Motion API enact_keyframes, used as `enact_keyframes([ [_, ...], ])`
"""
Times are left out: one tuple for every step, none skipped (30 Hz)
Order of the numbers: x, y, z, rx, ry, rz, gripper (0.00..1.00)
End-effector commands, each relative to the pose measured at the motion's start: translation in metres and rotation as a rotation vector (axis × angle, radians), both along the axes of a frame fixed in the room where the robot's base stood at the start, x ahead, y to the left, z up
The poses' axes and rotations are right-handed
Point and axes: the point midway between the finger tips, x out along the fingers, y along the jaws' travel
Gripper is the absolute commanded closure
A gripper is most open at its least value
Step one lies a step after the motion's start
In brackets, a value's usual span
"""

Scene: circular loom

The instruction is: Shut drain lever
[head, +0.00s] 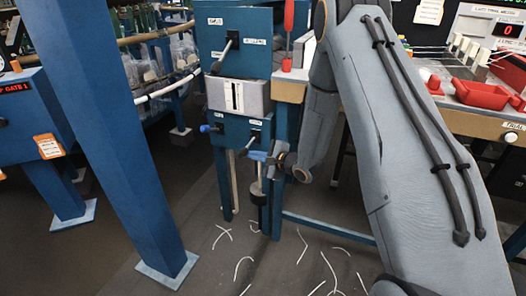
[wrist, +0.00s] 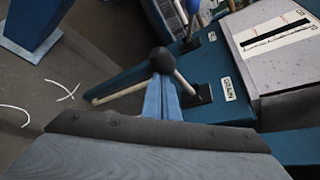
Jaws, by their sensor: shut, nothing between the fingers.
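The drain lever (head: 246,146) has a black ball knob on a light shaft and sits on the lower front of the blue machine cabinet. In the wrist view its knob (wrist: 162,60) stands at the tips of my gripper's fingers, and its shaft runs to a dark slot beside a label that appears to read DRAIN (wrist: 230,88). My gripper (head: 257,155) has blue fingers, shut and empty, beside the knob; they also show in the wrist view (wrist: 161,98). I cannot tell whether they touch the knob.
A blue-knobbed lever (head: 207,128) sits left on the same cabinet, and another black-knobbed lever (head: 222,60) is higher up. A blue post (head: 125,140) stands to the left. White thread scraps (head: 243,265) lie on the floor. A bench with red trays (head: 481,94) is at right.

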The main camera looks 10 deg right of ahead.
Motion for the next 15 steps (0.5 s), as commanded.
enact_keyframes([
  [-0.002, 0.002, 0.010, 0.000, -0.001, 0.003, 1.00],
  [-0.002, 0.002, 0.012, 0.000, -0.001, 0.003, 1.00],
  [-0.002, 0.003, 0.015, 0.000, -0.002, 0.003, 1.00],
  [-0.002, 0.002, 0.018, 0.000, -0.002, 0.003, 1.00],
  [-0.002, 0.002, 0.020, 0.000, -0.002, 0.003, 1.00],
  [-0.002, 0.002, 0.023, 0.000, -0.002, 0.003, 1.00],
  [-0.002, 0.002, 0.025, 0.000, -0.002, 0.003, 1.00],
  [-0.002, 0.002, 0.027, 0.000, -0.002, 0.003, 1.00],
  [-0.002, 0.002, 0.030, 0.000, -0.002, 0.002, 1.00],
  [-0.002, 0.002, 0.032, 0.000, -0.002, 0.002, 1.00],
  [-0.001, 0.002, 0.034, 0.000, -0.002, 0.002, 1.00],
  [-0.001, 0.001, 0.036, 0.000, -0.002, 0.002, 1.00],
  [0.000, 0.001, 0.038, 0.000, -0.002, 0.002, 1.00],
  [0.000, 0.001, 0.040, 0.000, -0.002, 0.002, 1.00],
  [0.001, 0.000, 0.042, 0.000, -0.003, 0.002, 1.00],
])
